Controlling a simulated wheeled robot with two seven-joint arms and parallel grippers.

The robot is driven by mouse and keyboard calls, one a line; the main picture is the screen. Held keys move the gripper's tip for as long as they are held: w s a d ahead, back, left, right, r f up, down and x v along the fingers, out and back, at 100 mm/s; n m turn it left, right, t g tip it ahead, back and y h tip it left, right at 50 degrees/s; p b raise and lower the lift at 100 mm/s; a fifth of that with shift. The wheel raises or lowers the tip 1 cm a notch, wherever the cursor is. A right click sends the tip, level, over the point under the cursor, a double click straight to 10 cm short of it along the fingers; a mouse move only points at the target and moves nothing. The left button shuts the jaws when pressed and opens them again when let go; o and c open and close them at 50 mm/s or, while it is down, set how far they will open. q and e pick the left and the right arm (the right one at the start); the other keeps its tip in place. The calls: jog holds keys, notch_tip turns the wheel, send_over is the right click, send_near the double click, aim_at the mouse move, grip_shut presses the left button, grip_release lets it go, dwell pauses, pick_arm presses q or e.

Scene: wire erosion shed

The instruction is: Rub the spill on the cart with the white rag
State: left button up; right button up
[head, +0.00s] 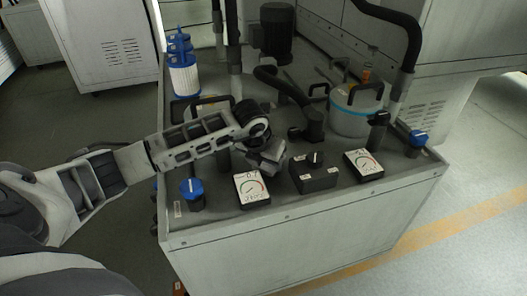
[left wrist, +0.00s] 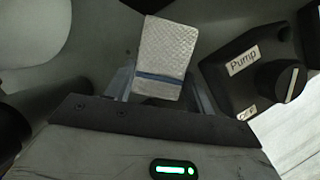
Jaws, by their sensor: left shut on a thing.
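The white rag (left wrist: 166,48), a folded textured cloth with a blue stripe, shows in the left wrist view between my left gripper's fingers. My left gripper (head: 266,158) is shut on it, low over the front part of the cart (head: 300,236), between the left gauge and the black control box. Whether the rag touches the cart top cannot be told. I cannot make out the spill; the gripper and the things on the cart hide parts of the top. My right gripper is not in view.
A gauge (head: 251,189), the black pump switch box (head: 313,177) and a second gauge (head: 363,165) line the front. Blue-capped knobs stand at the left (head: 192,193) and right (head: 416,143). Behind are a lidded pot (head: 354,112), hoses and blue-and-white filters (head: 183,75).

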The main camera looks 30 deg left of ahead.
pick_arm(q)
jog(key=shift+s+d+f, duration=0.2)
jog(key=shift+s+d, duration=0.25)
jog(key=shift+d, duration=0.1)
jog(key=shift+s+d+f, duration=0.15)
jog(key=shift+s+d, duration=0.25)
jog(key=shift+d, duration=0.1)
jog(key=shift+w+a+r+b, duration=0.1)
jog(key=shift+w+a+b, duration=0.6)
jog(key=shift+a, duration=0.4)
jog(key=shift+w+a+r, duration=0.25)
jog(key=shift+w+a, duration=0.35)
jog(key=shift+w+a+f+b, duration=0.1)
jog(key=shift+w+a+b, duration=1.05)
jog(key=shift+a, duration=0.15)
jog(key=shift+w+a+r, duration=0.35)
jog(key=shift+a+r, duration=0.1)
jog(key=shift+a, duration=0.1)
notch_tip(320, 180, up, 4)
jog(key=p, duration=0.3)
jog(key=shift+w+r, duration=0.15)
jog(key=shift+r, duration=0.05)
jog(key=shift+d+r+p, duration=0.2)
jog(key=shift+r+p, duration=0.3)
jog(key=shift+p, duration=0.15)
